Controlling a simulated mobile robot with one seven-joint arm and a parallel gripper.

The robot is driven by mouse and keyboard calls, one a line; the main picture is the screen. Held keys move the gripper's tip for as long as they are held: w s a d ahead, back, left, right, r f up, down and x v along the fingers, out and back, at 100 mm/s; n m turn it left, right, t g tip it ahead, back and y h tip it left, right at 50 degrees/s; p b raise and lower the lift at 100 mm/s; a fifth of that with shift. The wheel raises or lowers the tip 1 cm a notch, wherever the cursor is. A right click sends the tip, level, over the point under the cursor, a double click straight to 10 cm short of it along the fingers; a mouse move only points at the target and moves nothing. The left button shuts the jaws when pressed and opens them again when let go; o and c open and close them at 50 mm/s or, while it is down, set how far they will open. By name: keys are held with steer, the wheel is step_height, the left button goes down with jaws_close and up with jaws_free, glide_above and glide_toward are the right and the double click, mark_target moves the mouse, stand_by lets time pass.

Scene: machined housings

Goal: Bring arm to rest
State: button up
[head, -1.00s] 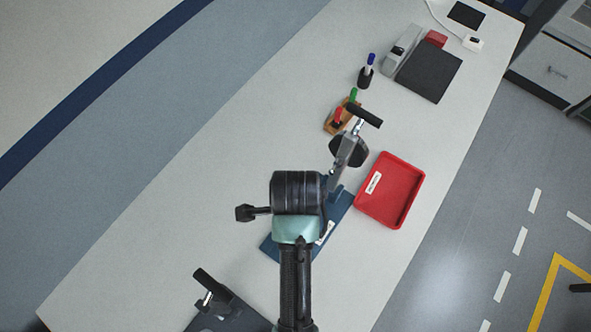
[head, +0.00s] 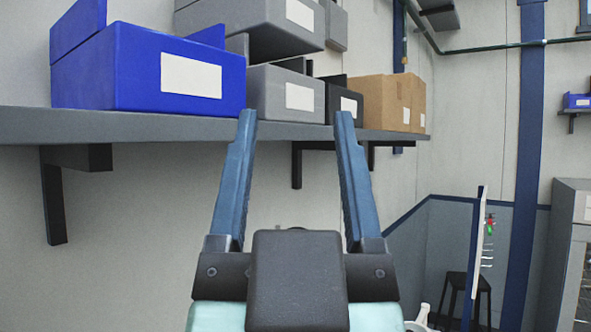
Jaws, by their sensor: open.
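My gripper (head: 296,118) stands upright in the middle of the head view, its two blue fingers spread wide apart. It is open, and nothing is between the fingers. The fingertips overlap the edge of a wall shelf in the picture; I cannot tell how far apart they are in depth. The dark wrist body and pale green arm parts below it are mine. The workbench is out of view now.
A grey wall shelf (head: 140,125) carries a blue bin (head: 150,70), grey bins (head: 285,95), a black bin (head: 342,103) and cardboard boxes (head: 385,100). At right are a blue post (head: 528,150), a dark stool (head: 468,290) and a grey cabinet (head: 570,240).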

steer(key=shift+s+r+t, duration=0.3)
steer(key=shift+s+r, duration=0.15)
step_height(320, 180, down, 5)
steer(key=b, duration=0.5)
steer(key=shift+w+a+f, duration=0.1)
stand_by(0.4)
